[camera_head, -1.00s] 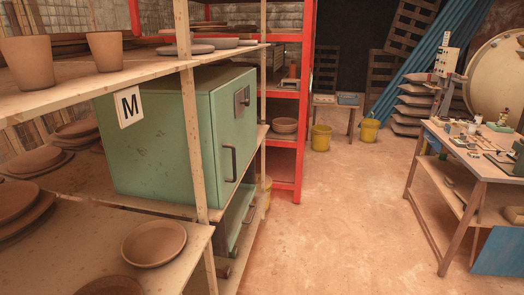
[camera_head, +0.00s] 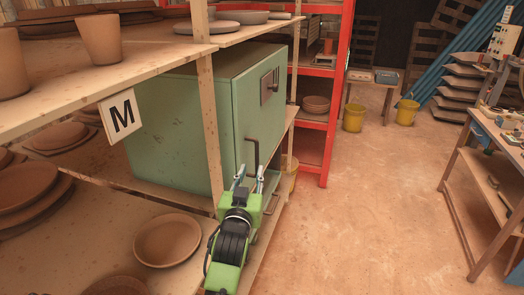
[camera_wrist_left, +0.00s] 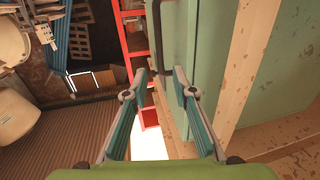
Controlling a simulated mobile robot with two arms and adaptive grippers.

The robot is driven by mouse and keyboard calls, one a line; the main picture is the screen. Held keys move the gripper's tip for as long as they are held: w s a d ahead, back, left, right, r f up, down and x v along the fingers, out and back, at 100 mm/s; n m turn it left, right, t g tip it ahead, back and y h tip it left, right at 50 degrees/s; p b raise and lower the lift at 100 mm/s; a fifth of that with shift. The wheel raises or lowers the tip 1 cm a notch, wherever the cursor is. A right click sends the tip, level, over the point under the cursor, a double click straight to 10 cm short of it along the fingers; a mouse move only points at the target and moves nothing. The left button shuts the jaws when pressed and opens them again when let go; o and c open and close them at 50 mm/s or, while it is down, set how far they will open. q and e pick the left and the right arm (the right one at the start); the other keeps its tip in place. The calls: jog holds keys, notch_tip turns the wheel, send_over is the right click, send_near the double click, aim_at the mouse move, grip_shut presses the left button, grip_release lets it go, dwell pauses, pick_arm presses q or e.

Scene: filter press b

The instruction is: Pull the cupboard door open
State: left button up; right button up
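The cupboard is a green metal box (camera_head: 170,125) on the wooden shelf. Its door (camera_head: 262,115) faces right and looks closed. My left gripper (camera_head: 249,174) is open and empty, just below and in front of the handle. In the left wrist view, the open fingers (camera_wrist_left: 160,76) point toward the dark handle (camera_wrist_left: 157,35) beside the green door face (camera_wrist_left: 188,35). The handle appears beyond the fingertips; I cannot tell if they touch. My right gripper is not in view.
A wooden shelf post (camera_head: 209,130) stands in front of the cupboard. Clay plates (camera_head: 167,238) and pots (camera_head: 100,38) fill nearby shelves. A red rack (camera_head: 334,120) stands behind. Open floor (camera_head: 370,220) lies right, up to a workbench (camera_head: 480,150).

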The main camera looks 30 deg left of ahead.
aim_at(257, 154)
pick_arm(q)
jog(key=p+x, duration=0.1)
jog(key=x, duration=1)
jog(key=shift+w+f+p, duration=0.2)
jog(key=shift+p, duration=0.15)
grip_shut()
